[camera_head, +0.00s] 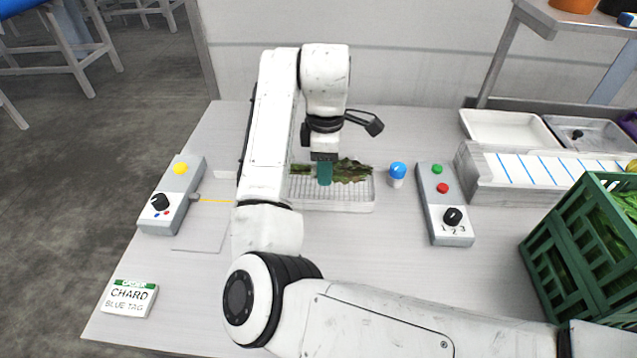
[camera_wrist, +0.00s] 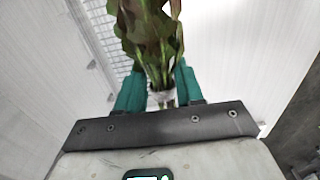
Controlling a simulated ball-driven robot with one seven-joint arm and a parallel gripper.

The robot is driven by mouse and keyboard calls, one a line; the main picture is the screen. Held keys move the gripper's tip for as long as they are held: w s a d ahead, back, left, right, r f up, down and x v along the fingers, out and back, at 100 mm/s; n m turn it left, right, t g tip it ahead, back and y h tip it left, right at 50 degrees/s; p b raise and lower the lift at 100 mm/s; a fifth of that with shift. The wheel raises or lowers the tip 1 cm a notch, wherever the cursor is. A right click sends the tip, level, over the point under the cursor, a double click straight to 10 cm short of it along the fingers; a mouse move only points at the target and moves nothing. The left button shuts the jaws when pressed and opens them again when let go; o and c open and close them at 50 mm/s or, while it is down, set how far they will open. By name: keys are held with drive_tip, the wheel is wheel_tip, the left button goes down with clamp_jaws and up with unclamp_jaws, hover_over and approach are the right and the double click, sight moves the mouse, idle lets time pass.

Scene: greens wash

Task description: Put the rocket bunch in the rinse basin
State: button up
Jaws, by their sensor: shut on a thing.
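My gripper (camera_head: 325,173) has teal fingers and is shut on a leafy bunch (camera_head: 352,170) with green and brownish-red leaves. The bunch lies crosswise in the fingers, over a white tray with a wire grid (camera_head: 330,195); I cannot tell whether it touches the grid. In the wrist view my gripper (camera_wrist: 160,85) clasps the stems of the bunch (camera_wrist: 150,35), near a pale band (camera_wrist: 162,98). I cannot tell for sure that it is rocket. A white basin (camera_head: 505,128) at the back right looks empty; a second basin (camera_head: 590,133) beside it holds something dark.
A control box with a yellow button (camera_head: 178,195) stands left. A blue-capped jar (camera_head: 397,174) and a box with green and red buttons (camera_head: 443,205) stand right of the tray. A blue-striped rack (camera_head: 545,170) and green crate (camera_head: 570,255) fill the right. A card (camera_head: 129,297) reads "CHARD BLUE TAG".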

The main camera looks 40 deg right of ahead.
drive_tip(key=b, duration=0.3)
hover_over(318, 189)
drive_tip(key=s, duration=0.2)
drive_tip(key=f, duration=0.5)
drive_tip(key=shift+w+a, duration=0.25)
drive_tip(key=shift+w+p, duration=0.35)
drive_tip(key=shift+w+d+f, duration=0.2)
drive_tip(key=shift+w+f, duration=0.1)
drive_tip(key=shift+f, duration=1.75)
drive_tip(key=shift+f, duration=0.15)
drive_tip(key=o, duration=1)
drive_tip(key=shift+w, duration=0.1)
drive_tip(key=shift+o, duration=0.2)
wheel_tip(318, 189, up, 12)
drive_tip(key=p, duration=0.2)
